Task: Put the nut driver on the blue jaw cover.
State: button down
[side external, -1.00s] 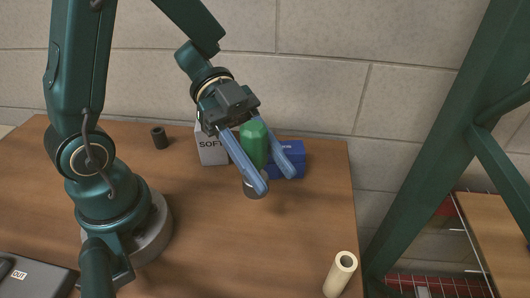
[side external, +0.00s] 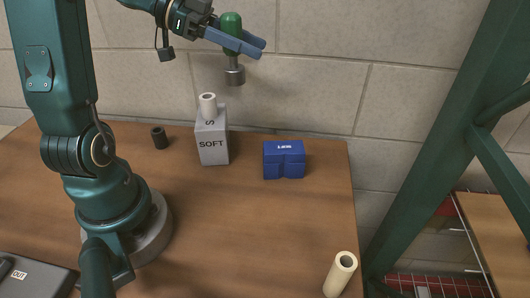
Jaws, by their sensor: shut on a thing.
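The nut driver has a green handle (side external: 231,24) and a grey metal socket end (side external: 235,72) that points down. My gripper (side external: 248,44) is shut on the green handle and holds it high above the table, near the wall. The blue jaw cover (side external: 284,160) sits on the table near its back right edge, with white lettering on its top. It is below and to the right of the held nut driver, well apart from it.
A grey block marked SOFT (side external: 212,140) stands left of the blue cover, with a pale tube (side external: 208,106) upright on it. A small dark cylinder (side external: 159,138) stands further left. A cream tube (side external: 341,274) is at the front right. The middle table is clear.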

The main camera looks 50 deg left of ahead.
jog(key=shift+w+d+f, duration=0.65)
jog(key=shift+d+f, duration=1.1)
jog(key=shift+f, duration=0.05)
jog(key=shift+w+d+f, duration=0.7)
jog(key=shift+d+f, duration=1.05)
jog(key=shift+f, duration=0.1)
jog(key=shift+w+d+f, duration=0.65)
jog(key=shift+d+f, duration=1.1)
jog(key=shift+f, duration=0.05)
jog(key=shift+f, duration=0.15)
jog(key=shift+c, duration=2.2)
grip_release()
